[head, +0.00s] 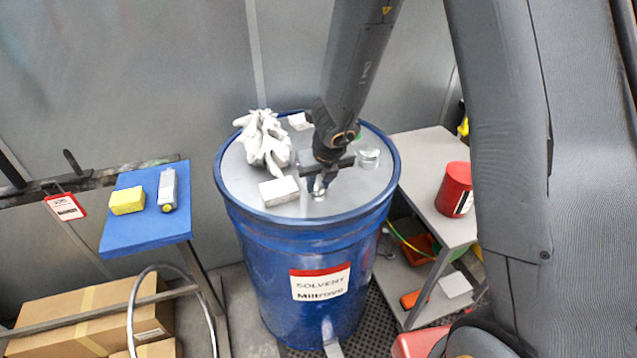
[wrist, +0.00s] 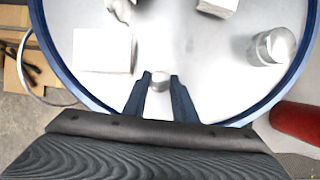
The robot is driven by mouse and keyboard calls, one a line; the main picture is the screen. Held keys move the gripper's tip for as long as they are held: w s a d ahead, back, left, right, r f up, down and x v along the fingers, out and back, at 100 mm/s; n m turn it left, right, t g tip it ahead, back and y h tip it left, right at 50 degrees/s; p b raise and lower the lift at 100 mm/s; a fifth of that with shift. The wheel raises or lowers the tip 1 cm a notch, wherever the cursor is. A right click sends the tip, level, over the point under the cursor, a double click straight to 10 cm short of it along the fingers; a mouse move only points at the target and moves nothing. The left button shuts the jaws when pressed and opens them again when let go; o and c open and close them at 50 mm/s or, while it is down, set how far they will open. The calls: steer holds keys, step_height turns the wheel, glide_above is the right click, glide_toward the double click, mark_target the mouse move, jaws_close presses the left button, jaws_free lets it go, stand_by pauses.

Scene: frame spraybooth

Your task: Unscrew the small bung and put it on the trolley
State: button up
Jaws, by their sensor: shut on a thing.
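The small bung (wrist: 160,81) is a small silvery cap on the top of the blue solvent drum (head: 300,245), near the front of the lid. My gripper (head: 319,187) points down at it and is shut on it; in the wrist view the two dark fingers (wrist: 160,88) stand on either side of it. The bung is partly hidden by the fingers, and I cannot tell whether it is still seated in the lid. A larger metal bung (head: 368,158) stands at the right of the lid. The grey trolley (head: 423,172) stands to the right of the drum.
White gloves (head: 264,142) and white blocks (head: 279,191) lie on the lid. A red can (head: 455,190) stands on the trolley's right part; the top left of it is clear. A blue shelf (head: 145,232) with a yellow sponge (head: 127,200) is at left.

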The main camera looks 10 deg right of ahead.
steer(key=n, duration=0.1)
steer(key=n+y, duration=0.1)
steer(key=shift+w+d+n, duration=0.1)
steer(key=shift+d+n, duration=0.1)
steer(key=shift+n, duration=0.2)
steer(key=shift+n+g+y+p, duration=0.3)
steer(key=shift+n+y, duration=0.1)
steer(key=shift+n, duration=0.4)
steer(key=shift+d+r+n+g+p, duration=0.1)
steer(key=shift+n+g+p, duration=0.2)
steer(key=shift+n+p, duration=0.55)
steer(key=shift+w+n+g+y+b, duration=0.1)
steer(key=shift+n+g+y+b, duration=0.3)
steer(key=shift+n, duration=1.05)
steer(key=n, duration=0.2)
steer(key=shift+w+n+g+y, duration=0.15)
steer(key=shift+n+g+y, duration=0.25)
steer(key=shift+n+g, duration=0.3)
steer(key=shift+n, duration=0.6)
